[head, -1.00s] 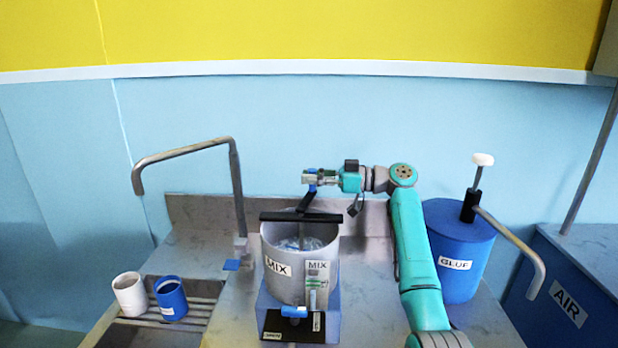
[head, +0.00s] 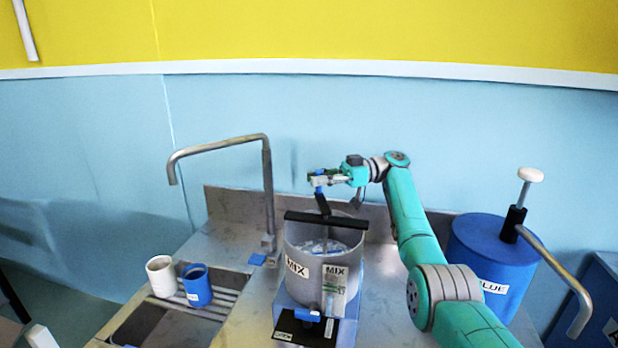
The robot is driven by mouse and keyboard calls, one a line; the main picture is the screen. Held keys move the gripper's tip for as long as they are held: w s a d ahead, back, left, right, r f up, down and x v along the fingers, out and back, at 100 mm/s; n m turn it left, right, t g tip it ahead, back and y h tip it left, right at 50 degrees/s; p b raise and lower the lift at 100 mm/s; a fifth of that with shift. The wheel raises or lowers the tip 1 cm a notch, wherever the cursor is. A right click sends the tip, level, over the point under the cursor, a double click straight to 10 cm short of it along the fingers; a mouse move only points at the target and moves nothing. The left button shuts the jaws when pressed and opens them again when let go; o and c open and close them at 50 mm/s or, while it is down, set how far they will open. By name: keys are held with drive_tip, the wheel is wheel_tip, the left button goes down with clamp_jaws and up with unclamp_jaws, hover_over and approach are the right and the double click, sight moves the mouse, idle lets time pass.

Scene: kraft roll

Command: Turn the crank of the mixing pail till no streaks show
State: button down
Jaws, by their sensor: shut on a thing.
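The mixing pail (head: 308,268) is grey, labelled MIX, and stands upright on a blue base. A black crossbar (head: 345,222) spans its rim. Inside, the contents (head: 322,246) show pale and blue patches, so streaks are visible. The pail's lower inside is hidden by its front wall.
A white cup (head: 160,276) and a blue cup (head: 197,287) stand on a slatted rack at the left. A bent tap (head: 268,190) rises behind them. A blue pail with a pump (head: 490,255), labelled GLUE, stands right of my arm.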

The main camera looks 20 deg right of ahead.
drive_tip(key=shift+a+f+n+g, duration=0.1)
drive_tip(key=shift+a+n+g, duration=0.25)
drive_tip(key=shift+g, duration=0.25)
drive_tip(key=shift+w, duration=0.1)
drive_tip(key=c, duration=1)
unclamp_jaws()
drive_tip(key=shift+c, duration=0.2)
wheel_tip(320, 180, up, 10)
drive_tip(key=shift+r, duration=0.1)
